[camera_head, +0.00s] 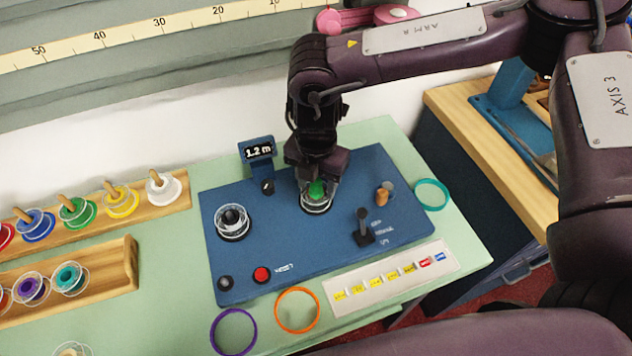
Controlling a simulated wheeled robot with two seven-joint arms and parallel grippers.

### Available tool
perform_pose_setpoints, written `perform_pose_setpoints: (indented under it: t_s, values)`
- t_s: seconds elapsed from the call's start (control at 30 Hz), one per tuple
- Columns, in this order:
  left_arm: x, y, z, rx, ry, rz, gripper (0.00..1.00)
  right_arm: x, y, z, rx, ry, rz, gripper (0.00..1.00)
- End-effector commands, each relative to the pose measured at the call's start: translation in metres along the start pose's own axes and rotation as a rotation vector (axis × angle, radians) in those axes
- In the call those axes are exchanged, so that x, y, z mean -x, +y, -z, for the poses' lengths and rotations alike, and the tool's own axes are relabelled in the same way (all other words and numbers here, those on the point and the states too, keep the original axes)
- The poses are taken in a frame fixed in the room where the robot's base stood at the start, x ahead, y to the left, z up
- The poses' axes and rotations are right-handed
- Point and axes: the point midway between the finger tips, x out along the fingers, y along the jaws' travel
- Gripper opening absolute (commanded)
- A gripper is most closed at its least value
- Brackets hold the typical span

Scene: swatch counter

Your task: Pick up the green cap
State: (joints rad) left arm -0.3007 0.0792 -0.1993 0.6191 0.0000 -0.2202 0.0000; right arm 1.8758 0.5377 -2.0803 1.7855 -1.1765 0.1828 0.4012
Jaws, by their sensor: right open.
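The green cap (317,189) shows as a small green piece on a round clear-rimmed holder near the back middle of the blue panel (290,255). My right gripper (317,177) comes down over it from above. Its fingers are open and stand around or just above the cap; whether they touch it I cannot tell. The gripper hides the cap's upper part. My left gripper is not in view.
The panel also bears a second holder (233,221), a display (259,151), a red button (261,274) and a black lever (363,229). Orange (281,325), purple (213,338) and teal (447,194) rings lie around it. Wooden racks (100,221) with coloured spools stand left.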

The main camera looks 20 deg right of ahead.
Motion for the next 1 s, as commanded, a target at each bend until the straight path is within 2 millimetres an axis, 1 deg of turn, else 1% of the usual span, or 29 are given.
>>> perform_pose_setpoints:
  t_s: [0.17, 0.5, 0.8, 0.93, 1.0]
  values:
    - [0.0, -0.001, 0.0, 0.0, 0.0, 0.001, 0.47, 0.0, 0.0, 0.0, 0.0, 0.0, 0.0, 0.48]
    - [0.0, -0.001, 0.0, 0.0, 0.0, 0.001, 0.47, 0.0, 0.0, 0.0, 0.0, 0.0, 0.0, 0.07]
    - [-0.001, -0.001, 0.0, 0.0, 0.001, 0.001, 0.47, 0.003, 0.0, 0.0, 0.0, -0.001, -0.001, 0.06]
    - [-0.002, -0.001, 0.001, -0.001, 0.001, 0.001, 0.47, 0.013, 0.001, 0.0, 0.0, -0.001, -0.002, 0.06]
    - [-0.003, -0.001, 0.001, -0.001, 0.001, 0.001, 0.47, 0.022, 0.001, -0.001, 0.0, -0.001, -0.003, 0.06]
